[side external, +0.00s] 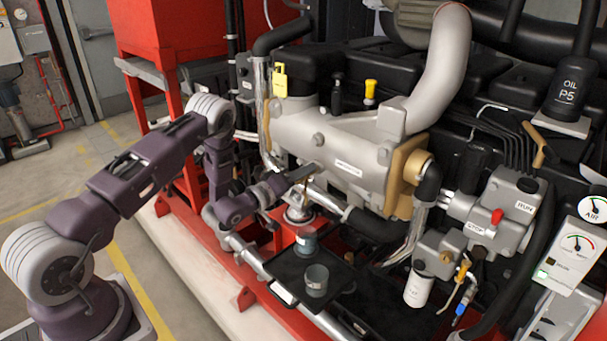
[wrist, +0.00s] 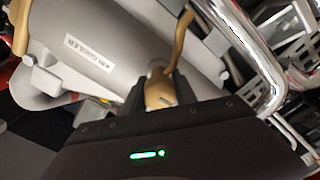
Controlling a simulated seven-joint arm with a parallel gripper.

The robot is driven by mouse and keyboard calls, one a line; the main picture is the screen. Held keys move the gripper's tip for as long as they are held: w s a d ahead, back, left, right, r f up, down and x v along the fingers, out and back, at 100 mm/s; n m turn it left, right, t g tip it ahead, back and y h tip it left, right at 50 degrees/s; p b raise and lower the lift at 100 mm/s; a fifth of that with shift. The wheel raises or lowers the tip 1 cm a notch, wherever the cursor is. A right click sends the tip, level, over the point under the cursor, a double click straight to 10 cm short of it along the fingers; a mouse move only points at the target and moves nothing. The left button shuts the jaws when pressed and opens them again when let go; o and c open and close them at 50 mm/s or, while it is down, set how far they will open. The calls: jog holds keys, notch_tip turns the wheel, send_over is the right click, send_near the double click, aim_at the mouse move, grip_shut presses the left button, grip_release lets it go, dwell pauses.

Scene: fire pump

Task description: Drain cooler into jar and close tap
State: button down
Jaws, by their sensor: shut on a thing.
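The cooler (side external: 335,160) is a large grey cylinder with a white label, on the engine's side. It also fills the upper left of the wrist view (wrist: 110,60). My gripper (side external: 308,172) reaches in beneath the cooler. In the wrist view my gripper (wrist: 162,100) has its dark fingers shut on the brass tap (wrist: 160,92), and a brass stem rises above it. A small grey jar (side external: 306,244) stands below my gripper, by the black tray. A second grey cup (side external: 317,280) stands on the tray. I cannot see any liquid flow or tell the tap's setting.
The black tray (side external: 285,262) lies over the red base frame. A shiny metal pipe (wrist: 268,80) runs close right of my gripper in the wrist view. A white canister (side external: 419,287) and hoses hang to the right. Open floor lies at the left.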

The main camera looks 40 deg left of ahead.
jog(key=m, duration=0.9)
jog(key=shift+d, duration=0.1)
jog(key=m, duration=0.5)
jog(key=shift+m, duration=0.4)
jog(key=m, duration=0.4)
jog(key=shift+m, duration=0.3)
jog(key=shift+f, duration=0.1)
jog(key=c, duration=1)
grip_release()
jog(key=shift+s, duration=0.15)
